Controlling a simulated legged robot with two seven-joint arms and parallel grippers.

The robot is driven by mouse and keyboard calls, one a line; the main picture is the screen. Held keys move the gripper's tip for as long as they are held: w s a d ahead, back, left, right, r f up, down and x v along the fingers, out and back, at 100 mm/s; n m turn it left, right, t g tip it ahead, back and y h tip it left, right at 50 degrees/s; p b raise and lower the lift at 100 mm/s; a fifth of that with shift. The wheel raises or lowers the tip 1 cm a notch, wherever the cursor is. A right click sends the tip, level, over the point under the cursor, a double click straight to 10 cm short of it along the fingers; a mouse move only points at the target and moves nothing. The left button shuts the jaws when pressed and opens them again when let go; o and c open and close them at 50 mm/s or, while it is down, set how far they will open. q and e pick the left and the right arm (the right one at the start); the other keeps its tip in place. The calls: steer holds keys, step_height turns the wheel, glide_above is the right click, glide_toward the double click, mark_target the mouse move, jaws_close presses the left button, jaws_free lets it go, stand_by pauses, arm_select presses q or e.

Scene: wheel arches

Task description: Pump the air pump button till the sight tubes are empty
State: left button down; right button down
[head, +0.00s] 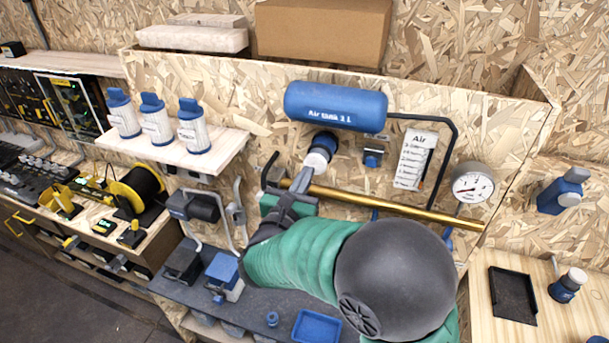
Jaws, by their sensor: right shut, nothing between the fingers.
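A blue tank (335,107) labelled "Air tank 2 l" is fixed to the chipboard panel. Below it a dark blue cylinder with a white front end (319,158) sticks out; it looks like the pump button, though no label on it can be read. My right gripper (303,179) is shut and empty, its tips at the lower edge of the white end; I cannot tell whether they touch. A white card headed "Air" (412,161) hangs to the right, with a narrow strip along its right edge. I cannot make out sight tubes or their level. My left gripper is out of view.
A round gauge (473,187) is at the right. A dark shelf below holds a blue tray (317,327) and a blue-topped box (223,275). Several white bottles stand on the left shelf (221,147).

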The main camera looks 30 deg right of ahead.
steer(key=shift+s, duration=0.1)
steer(key=x, duration=0.3)
steer(key=shift+w+d+r+b, duration=0.15)
steer(key=shift+w+d+b, duration=0.15)
steer(key=shift+b, duration=0.1)
steer(key=shift+v, duration=1.8)
steer(key=shift+s, duration=0.1)
glide_toward(312, 164)
steer(key=shift+s+a, duration=0.1)
steer(key=shift+s, duration=0.1)
